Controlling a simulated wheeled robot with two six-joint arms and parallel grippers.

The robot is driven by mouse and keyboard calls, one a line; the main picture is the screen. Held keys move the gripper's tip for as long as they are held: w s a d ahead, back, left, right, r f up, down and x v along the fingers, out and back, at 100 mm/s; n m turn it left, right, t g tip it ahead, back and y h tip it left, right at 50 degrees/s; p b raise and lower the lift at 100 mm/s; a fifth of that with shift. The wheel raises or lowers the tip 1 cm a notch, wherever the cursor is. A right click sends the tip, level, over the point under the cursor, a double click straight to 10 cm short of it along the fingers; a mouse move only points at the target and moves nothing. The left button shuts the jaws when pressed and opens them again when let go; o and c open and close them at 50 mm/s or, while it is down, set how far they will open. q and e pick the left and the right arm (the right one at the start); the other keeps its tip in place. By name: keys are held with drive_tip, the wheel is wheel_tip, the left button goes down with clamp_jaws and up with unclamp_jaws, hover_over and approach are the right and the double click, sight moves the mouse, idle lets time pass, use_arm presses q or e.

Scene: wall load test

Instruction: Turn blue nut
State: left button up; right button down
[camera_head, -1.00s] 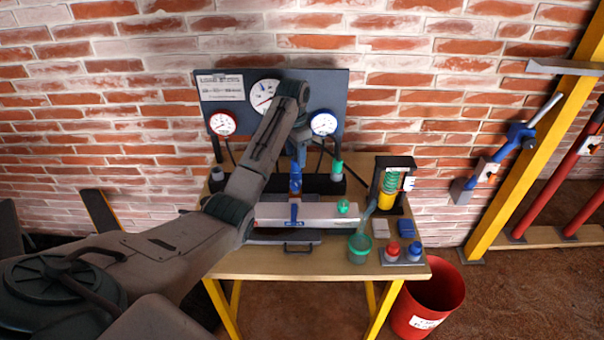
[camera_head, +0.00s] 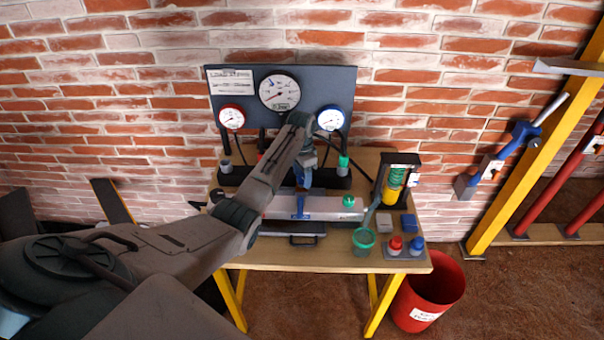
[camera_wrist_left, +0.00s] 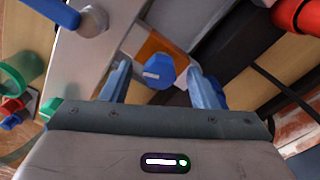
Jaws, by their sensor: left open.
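The blue nut (camera_wrist_left: 158,72) shows in the left wrist view as a small hexagonal head on an orange-brown block (camera_wrist_left: 150,50). My left gripper (camera_wrist_left: 163,78) is open, with one blue finger on each side of the nut. Gaps show between the nut and both fingers in this view, and I cannot tell the depth between them. In the head view my left gripper (camera_head: 303,178) points down over the back of the bench, and its wrist and fingers hide the nut there. My right gripper is not in view.
A grey pump body (camera_head: 325,208) with a blue lever (camera_head: 299,206) lies in front of the gripper. A gauge board (camera_head: 230,85) stands behind. A green cup (camera_head: 363,242), red knob (camera_head: 395,243) and blue knob (camera_head: 416,245) stand at the right front. A red bucket (camera_head: 430,290) is on the floor.

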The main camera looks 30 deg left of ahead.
use_arm(q)
drive_tip(key=c, duration=1)
drive_tip(key=shift+r+m+p, duration=0.25)
drive_tip(key=shift+m+p, duration=0.45)
drive_tip(key=shift+m, duration=0.2)
drive_tip(key=shift+m+p, duration=0.4)
drive_tip(key=shift+m, duration=0.5)
drive_tip(key=shift+f+m, duration=0.2)
drive_tip(key=shift+m, duration=0.3)
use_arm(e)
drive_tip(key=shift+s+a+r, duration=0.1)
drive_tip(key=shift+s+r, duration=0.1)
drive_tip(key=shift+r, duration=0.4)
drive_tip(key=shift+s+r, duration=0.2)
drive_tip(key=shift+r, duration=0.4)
use_arm(q)
drive_tip(key=o, duration=1)
drive_tip(key=shift+r, duration=0.1)
